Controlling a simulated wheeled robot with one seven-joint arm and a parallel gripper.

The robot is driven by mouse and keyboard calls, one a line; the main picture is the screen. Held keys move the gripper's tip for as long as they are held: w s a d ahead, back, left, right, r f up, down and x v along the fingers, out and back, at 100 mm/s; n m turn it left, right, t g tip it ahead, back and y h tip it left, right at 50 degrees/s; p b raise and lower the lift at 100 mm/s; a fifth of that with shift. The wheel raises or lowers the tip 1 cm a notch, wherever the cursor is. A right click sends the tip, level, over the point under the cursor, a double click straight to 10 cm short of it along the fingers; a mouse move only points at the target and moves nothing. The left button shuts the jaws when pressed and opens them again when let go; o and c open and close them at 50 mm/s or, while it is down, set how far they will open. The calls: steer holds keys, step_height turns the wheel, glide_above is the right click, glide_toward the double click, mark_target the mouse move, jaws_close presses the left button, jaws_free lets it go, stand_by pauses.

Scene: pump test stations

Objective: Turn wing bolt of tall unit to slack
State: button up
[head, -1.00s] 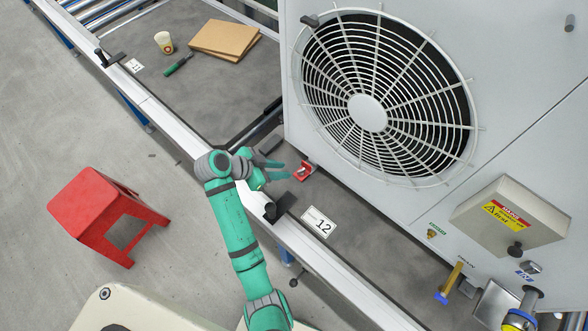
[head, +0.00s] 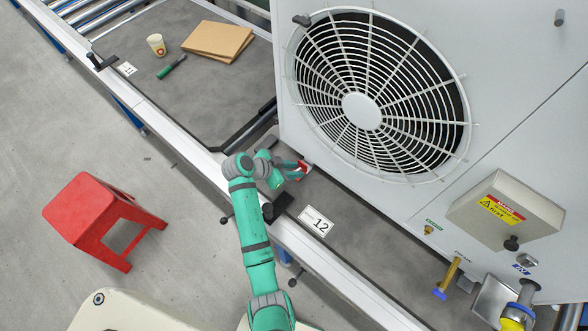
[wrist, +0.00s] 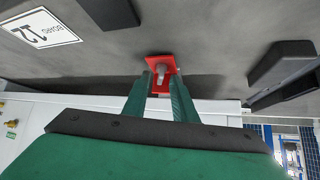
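The tall unit (head: 440,60) is a big white cabinet with a round fan grille, standing on the grey bed at right. At its foot is a small red bracket (head: 302,168), partly hidden by my fingers in the head view. In the wrist view the red bracket (wrist: 152,62) carries a grey wing bolt (wrist: 161,70). My gripper (head: 294,171) is at the bracket. In the wrist view its two green fingers (wrist: 160,82) are apart, with the wing bolt in line with the gap at their tips. I cannot tell whether they touch it.
A white label "12" (head: 316,221) lies on the bed beside a black rail clamp (head: 277,207). A red stool (head: 100,218) stands on the floor.

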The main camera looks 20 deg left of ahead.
steer(key=shift+c, duration=0.6)
jaws_close()
